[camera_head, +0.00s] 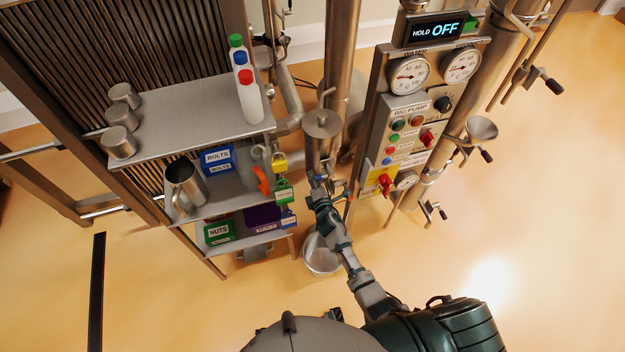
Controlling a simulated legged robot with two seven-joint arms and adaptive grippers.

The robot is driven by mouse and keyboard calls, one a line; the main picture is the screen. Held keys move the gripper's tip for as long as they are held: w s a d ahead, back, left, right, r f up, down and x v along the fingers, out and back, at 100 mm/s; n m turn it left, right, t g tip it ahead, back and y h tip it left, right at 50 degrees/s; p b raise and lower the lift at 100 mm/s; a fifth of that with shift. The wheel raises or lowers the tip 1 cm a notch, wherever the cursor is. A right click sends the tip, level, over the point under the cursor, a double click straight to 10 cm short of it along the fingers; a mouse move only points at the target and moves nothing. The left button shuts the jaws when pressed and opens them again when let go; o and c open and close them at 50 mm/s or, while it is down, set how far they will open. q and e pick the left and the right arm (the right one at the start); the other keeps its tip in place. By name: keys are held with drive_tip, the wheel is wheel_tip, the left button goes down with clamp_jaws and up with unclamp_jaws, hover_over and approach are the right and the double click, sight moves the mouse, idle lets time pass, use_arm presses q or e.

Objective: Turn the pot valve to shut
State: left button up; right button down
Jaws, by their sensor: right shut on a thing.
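The steel pot (322,126) hangs upright beside the shelf unit, with a round lid on top. Its valve sits at the pot's lower end, mostly covered by my right gripper (317,188). My right arm reaches up from the bottom of the view, and the gripper is shut at the valve, on what seems to be its handle. The handle's exact angle is too small and too hidden to tell. A steel bucket (321,262) stands on the floor below the pot, partly behind my right forearm. My left gripper is not in view.
Left of the pot is a shelf unit (190,122) with a bottle (248,97), a steel jug (184,186), labelled bins and padlocks. Right of it stands a control panel (408,128) with gauges, buttons and a red switch. The floor at right is clear.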

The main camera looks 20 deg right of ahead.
drive_tip(key=shift+s+f, duration=0.3)
drive_tip(key=shift+f, duration=0.45)
drive_tip(key=c, duration=1)
unclamp_jaws()
drive_tip(key=shift+w, duration=0.15)
drive_tip(key=shift+r, duration=0.2)
drive_tip(key=v, duration=1.1)
drive_tip(key=shift+s+r, duration=0.15)
drive_tip(key=shift+s, duration=0.2)
